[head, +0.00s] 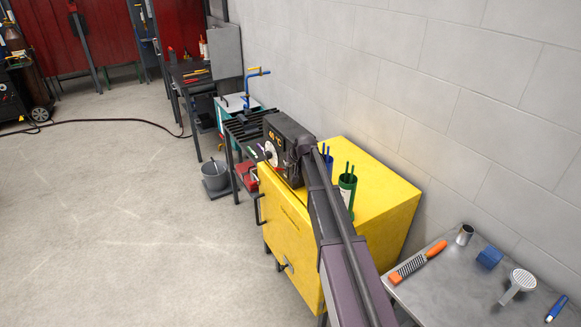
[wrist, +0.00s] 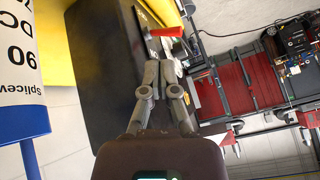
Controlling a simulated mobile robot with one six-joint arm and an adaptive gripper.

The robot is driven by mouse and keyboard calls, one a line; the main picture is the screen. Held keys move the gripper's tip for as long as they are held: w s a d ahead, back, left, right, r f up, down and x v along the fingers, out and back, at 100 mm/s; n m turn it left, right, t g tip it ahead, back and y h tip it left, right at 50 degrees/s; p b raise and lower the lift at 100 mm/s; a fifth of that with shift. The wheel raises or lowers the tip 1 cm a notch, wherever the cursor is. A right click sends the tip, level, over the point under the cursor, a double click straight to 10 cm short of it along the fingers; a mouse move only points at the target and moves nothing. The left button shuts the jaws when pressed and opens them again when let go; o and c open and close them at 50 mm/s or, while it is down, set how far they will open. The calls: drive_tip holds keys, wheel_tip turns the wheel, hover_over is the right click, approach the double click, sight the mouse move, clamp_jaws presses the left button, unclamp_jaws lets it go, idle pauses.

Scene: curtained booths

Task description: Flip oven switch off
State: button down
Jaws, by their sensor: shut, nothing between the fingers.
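The yellow oven (head: 385,180) stands against the wall in the head view, with a dark control box (head: 281,135) on top. The box bears a pale round dial (head: 271,153) and orange "40 °C" lettering. In the wrist view the dark box (wrist: 105,65) fills the middle left. A red lever-like part (wrist: 165,32), likely the switch, sticks out past its front edge. My gripper (wrist: 161,66) is shut and empty beside the box's front edge, a little short of the red part; I cannot tell whether it touches the box. In the head view my arm largely hides the gripper.
Green (head: 347,188) and blue (head: 328,162) rod holders stand on the oven close to my arm. A labelled cylinder (wrist: 22,75) is near in the wrist view. A metal table (head: 455,295) with tools stands at right. Open floor (head: 130,220) lies left; a grey bucket (head: 215,176) stands there.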

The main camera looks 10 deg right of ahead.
sight(279, 169)
drive_tip(key=a+b+x, duration=0.1)
drive_tip(key=b+x, duration=0.4)
drive_tip(key=x, duration=0.3)
drive_tip(key=shift+w+r, duration=0.3)
drive_tip(key=shift+w, duration=0.15)
drive_tip(key=shift+a, duration=0.15)
